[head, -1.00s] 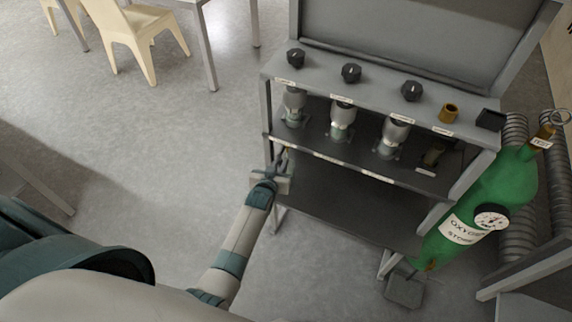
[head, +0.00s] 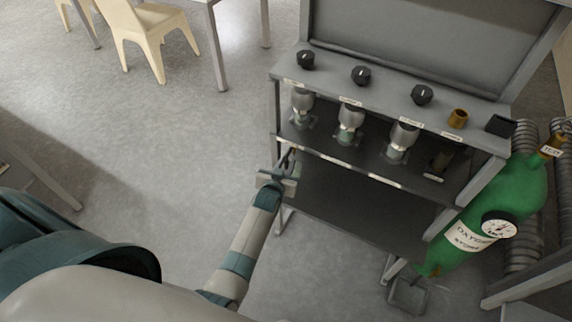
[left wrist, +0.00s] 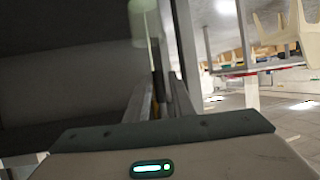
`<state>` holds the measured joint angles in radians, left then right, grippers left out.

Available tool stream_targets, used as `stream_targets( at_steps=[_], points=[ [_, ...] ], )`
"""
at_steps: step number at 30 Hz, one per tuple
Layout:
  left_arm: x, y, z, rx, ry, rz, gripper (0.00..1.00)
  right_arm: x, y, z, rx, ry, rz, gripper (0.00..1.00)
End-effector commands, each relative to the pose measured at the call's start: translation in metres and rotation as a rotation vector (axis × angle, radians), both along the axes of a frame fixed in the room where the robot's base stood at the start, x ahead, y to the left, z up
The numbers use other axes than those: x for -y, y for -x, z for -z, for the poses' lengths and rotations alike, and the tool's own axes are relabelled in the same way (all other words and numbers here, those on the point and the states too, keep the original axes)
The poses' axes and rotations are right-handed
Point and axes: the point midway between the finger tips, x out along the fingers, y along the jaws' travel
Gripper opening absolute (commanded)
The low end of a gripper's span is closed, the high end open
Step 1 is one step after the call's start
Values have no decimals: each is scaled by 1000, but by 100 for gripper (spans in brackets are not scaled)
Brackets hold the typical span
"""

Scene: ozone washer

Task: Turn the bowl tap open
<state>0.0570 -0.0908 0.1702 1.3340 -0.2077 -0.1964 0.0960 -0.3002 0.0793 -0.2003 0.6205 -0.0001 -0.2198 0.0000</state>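Three black knobs stand on the grey washer bench's top ledge in the head view: left (head: 306,60), middle (head: 361,75) and right (head: 422,95). Small white labels lie in front of them; I cannot read which names the bowl tap. My left gripper (head: 286,160) is at the bench's front left corner, below the ledge and close to the lower shelf edge. It is apart from all the knobs. In the left wrist view the slim fingers (left wrist: 160,98) point forward with nothing clearly between them; their gap is unclear. My right gripper is not in view.
Metal-and-glass fittings (head: 350,125) stand under the ledge. A brass piece (head: 458,118) sits right of the knobs. A green oxygen cylinder (head: 500,208) with a gauge leans at the right. A cream chair (head: 150,38) is far left; open floor lies left of the bench.

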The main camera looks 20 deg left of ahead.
Motion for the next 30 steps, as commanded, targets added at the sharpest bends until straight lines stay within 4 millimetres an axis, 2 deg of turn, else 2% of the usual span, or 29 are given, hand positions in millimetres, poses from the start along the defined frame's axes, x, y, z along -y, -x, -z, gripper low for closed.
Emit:
stream_targets(
  at_steps=[8,13,20,30],
  points=[
    [1,7,-3,1,1,0,22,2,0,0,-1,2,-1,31],
    [4,22,-8,0,1,0,22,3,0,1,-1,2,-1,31],
    [10,54,-21,0,1,0,22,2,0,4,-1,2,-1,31],
    [19,111,-44,-1,1,0,22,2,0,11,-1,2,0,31]
  ],
)
